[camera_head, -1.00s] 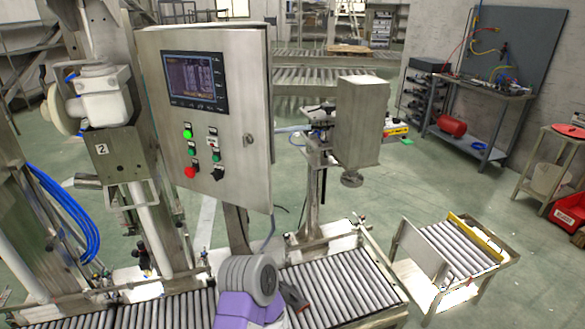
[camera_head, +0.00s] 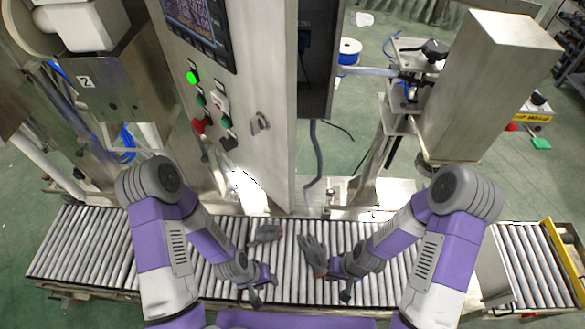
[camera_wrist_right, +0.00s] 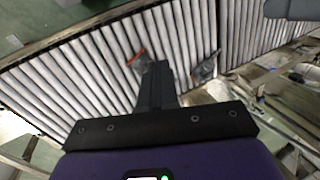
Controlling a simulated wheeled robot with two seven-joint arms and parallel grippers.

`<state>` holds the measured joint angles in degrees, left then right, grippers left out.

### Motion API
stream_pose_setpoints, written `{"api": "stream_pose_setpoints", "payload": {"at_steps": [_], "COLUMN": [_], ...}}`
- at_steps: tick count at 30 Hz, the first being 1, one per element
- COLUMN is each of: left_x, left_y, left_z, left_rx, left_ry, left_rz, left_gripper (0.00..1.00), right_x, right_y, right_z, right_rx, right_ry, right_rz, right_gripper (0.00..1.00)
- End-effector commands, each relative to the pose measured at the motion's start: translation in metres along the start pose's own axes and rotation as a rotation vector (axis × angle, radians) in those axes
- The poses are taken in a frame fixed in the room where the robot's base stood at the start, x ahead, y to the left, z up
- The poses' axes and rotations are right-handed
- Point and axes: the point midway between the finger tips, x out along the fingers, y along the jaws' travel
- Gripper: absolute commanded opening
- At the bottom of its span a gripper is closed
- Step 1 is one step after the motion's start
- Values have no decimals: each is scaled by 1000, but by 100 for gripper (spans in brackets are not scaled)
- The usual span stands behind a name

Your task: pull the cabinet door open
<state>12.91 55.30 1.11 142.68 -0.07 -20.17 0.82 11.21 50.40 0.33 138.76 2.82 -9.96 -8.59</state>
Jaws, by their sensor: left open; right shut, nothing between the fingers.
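The grey cabinet door (camera_head: 245,90) carries a screen, buttons and a small latch (camera_head: 260,123) in the head view. It appears to stand ajar, its free right edge swung towards me. The dark cabinet body (camera_head: 320,75) shows behind that edge. My left gripper (camera_head: 260,288) is open and empty, over the roller conveyor, below and in front of the door. My right gripper (camera_head: 342,284) is shut on nothing, over the conveyor to the right of the left one. In the right wrist view its closed dark fingers (camera_wrist_right: 157,75) point over the rollers. Neither gripper touches the door.
The roller conveyor (camera_head: 85,250) runs across below the door. Two grey gloves (camera_head: 265,235) (camera_head: 312,254) lie on it near the grippers. A metal post with a box head (camera_head: 485,85) stands right of the cabinet. A cable (camera_head: 314,160) hangs beneath the cabinet.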

Motion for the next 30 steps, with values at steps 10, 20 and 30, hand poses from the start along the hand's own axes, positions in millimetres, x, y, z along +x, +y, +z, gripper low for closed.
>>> {"api": "stream_pose_setpoints", "payload": {"at_steps": [10, 20, 30], "left_x": [-111, -167, -171], "left_y": [42, 63, 64], "left_z": [5, 7, 8], "left_rx": [1, 1, 1], "left_ry": [0, 0, 0], "left_rz": [1, 1, 0], "left_gripper": [43, 43, 43], "right_x": [-225, -394, -394], "right_y": [-84, -162, -178], "right_z": [-88, -106, -100], "right_rx": [-511, -926, -999], "right_ry": [-28, 18, 23], "right_rz": [-100, -290, -329], "right_gripper": [0, 0, 0]}}
